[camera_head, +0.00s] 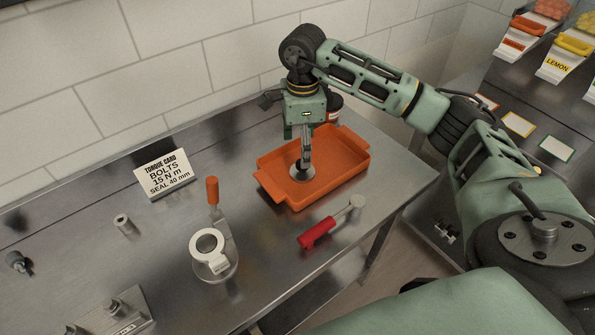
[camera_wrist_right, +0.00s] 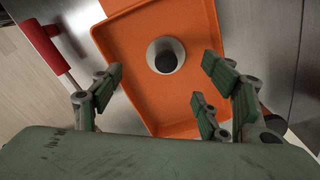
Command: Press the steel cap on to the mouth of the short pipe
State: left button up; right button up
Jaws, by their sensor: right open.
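A round steel piece with a dark round centre, which looks like the steel cap (camera_head: 302,174), lies in the orange tray (camera_head: 350,170). In the right wrist view the cap (camera_wrist_right: 178,46) sits just beyond my fingers, apart from them, on the floor of the tray (camera_wrist_right: 120,45). My right gripper (camera_head: 305,162) points down over the tray, and in the wrist view its fingers (camera_wrist_right: 160,95) are spread and empty. A short upright grey tube with a hole in its top (camera_head: 124,225) stands on the bench at left; I cannot tell if it is the short pipe. My left gripper is not in view.
A torque card (camera_head: 165,176) stands behind. A metal block with posts (camera_head: 115,314) is front left.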

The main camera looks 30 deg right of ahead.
jog(key=shift+w+f, duration=0.35)
jog(key=shift+f, duration=0.3)
jog(key=shift+w+f, duration=0.15)
jog(key=shift+f, duration=0.2)
jog(key=shift+f+p, duration=0.45)
jog(key=shift+f, duration=0.35)
jog(key=f, duration=0.1)
jog(key=f+p, duration=0.1)
jog(key=f, duration=0.1)
jog(key=f+p, duration=0.1)
jog(key=shift+s+d+f, duration=0.2)
jog(key=shift+s+d, duration=0.1)
jog(key=shift+w+f, duration=0.1)
jog(key=shift+f, duration=0.25)
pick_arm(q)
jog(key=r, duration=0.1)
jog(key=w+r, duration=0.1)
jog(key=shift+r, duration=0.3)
pick_arm(e)
jog(key=shift+c, duration=0.4)
jog(key=c, duration=1.2)
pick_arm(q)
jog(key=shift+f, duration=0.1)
pick_arm(e)
jog(key=shift+r, duration=0.1)
